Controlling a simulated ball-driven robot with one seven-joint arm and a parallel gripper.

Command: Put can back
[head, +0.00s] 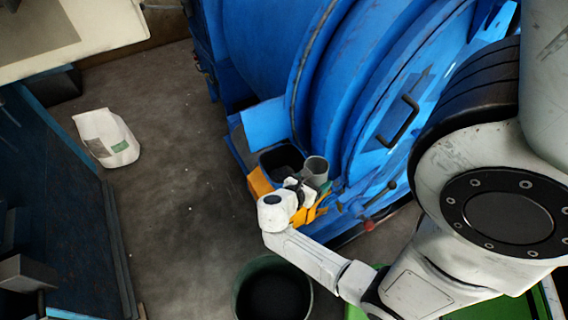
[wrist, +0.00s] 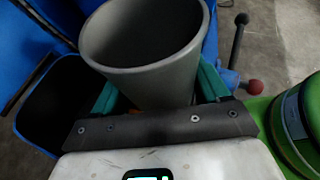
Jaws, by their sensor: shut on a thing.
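A grey, open-topped can (head: 317,168) stands out at the end of my arm beside the blue drum machine (head: 345,95). In the wrist view the can (wrist: 145,45) sits between the two green fingers of my gripper (wrist: 160,88), its rim facing up and its inside empty as far as I see. My gripper (head: 303,190) is shut on the can. A dark, open blue-edged box (head: 282,158) on the machine is just left of the can; it also shows in the wrist view (wrist: 48,108). The can's base is hidden behind my gripper.
A dark green bucket (head: 272,292) stands on the floor below my forearm. A lever with a red knob (head: 369,225) is right of my gripper. A white bag (head: 106,138) lies on the floor at left. The grey floor (head: 185,210) between is clear.

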